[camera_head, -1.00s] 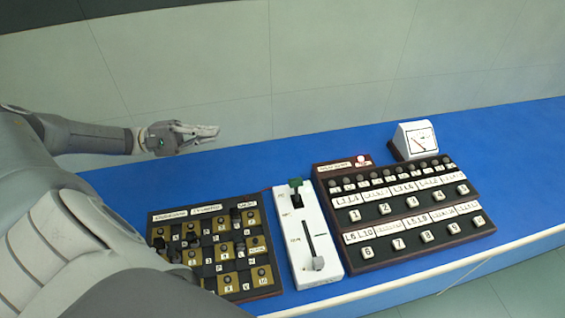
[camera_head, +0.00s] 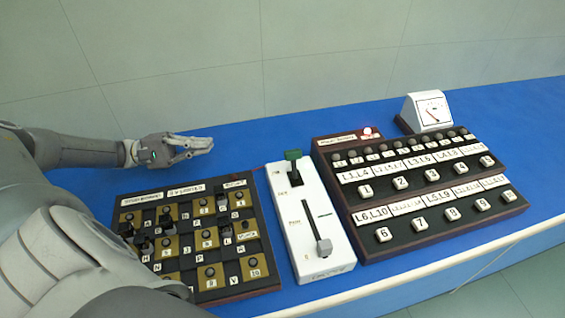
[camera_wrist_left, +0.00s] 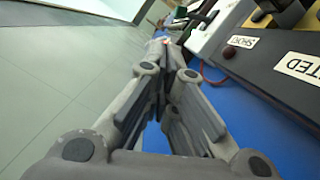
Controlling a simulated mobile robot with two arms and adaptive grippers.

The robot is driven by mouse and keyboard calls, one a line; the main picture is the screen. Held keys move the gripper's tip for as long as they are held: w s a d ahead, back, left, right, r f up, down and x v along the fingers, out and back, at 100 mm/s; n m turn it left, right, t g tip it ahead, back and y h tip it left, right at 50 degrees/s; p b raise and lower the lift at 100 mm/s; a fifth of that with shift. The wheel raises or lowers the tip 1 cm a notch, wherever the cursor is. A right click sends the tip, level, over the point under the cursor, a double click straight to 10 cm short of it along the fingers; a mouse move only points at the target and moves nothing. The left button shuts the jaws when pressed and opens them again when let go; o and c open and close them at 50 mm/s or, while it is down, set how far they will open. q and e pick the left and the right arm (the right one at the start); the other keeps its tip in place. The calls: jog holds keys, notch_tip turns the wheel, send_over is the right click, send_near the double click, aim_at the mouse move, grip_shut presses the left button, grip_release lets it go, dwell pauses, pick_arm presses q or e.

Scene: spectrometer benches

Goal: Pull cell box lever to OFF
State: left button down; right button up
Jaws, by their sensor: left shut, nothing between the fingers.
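The white box (camera_head: 318,245) lies on the blue bench between two dark panels. At its far end a green-topped lever (camera_head: 292,156) stands up from a black slot. Near its front end is a grey-knobbed slider (camera_head: 323,247). The small labels on the box are hard to read. My left gripper (camera_head: 208,144) is shut and empty, over the back of the bench, left of the green lever and apart from it. In the left wrist view the shut fingers (camera_wrist_left: 163,48) point towards the white box (camera_wrist_left: 205,35) and green lever (camera_wrist_left: 179,12). My right gripper is not in view.
A checkered switch panel (camera_head: 230,222) lies left of the white box, partly hidden by my body. A button panel (camera_head: 455,190) with a lit red lamp (camera_head: 367,131) and a white meter (camera_head: 427,110) are on the right. The blue bench (camera_head: 262,140) behind is clear.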

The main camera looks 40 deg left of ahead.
pick_arm(q)
jog(key=shift+f+b, duration=1.2)
jog(key=shift+f, duration=0.65)
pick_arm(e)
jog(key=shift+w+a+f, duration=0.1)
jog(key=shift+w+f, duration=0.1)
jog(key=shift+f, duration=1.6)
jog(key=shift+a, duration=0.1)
pick_arm(q)
jog(key=shift+w+d+r, duration=0.1)
jog(key=shift+w+d, duration=0.05)
jog(key=shift+d, duration=0.05)
jog(key=p, duration=0.5)
send_near(294, 164)
jog(key=w, duration=0.2)
jog(key=w+d, duration=0.1)
jog(key=w, duration=0.2)
jog(key=w+d+r, duration=0.1)
jog(key=w, duration=0.2)
jog(key=shift+w+r, duration=0.1)
jog(key=shift+w, duration=0.05)
jog(key=shift+w+d, duration=0.25)
jog(key=shift+d, duration=0.15)
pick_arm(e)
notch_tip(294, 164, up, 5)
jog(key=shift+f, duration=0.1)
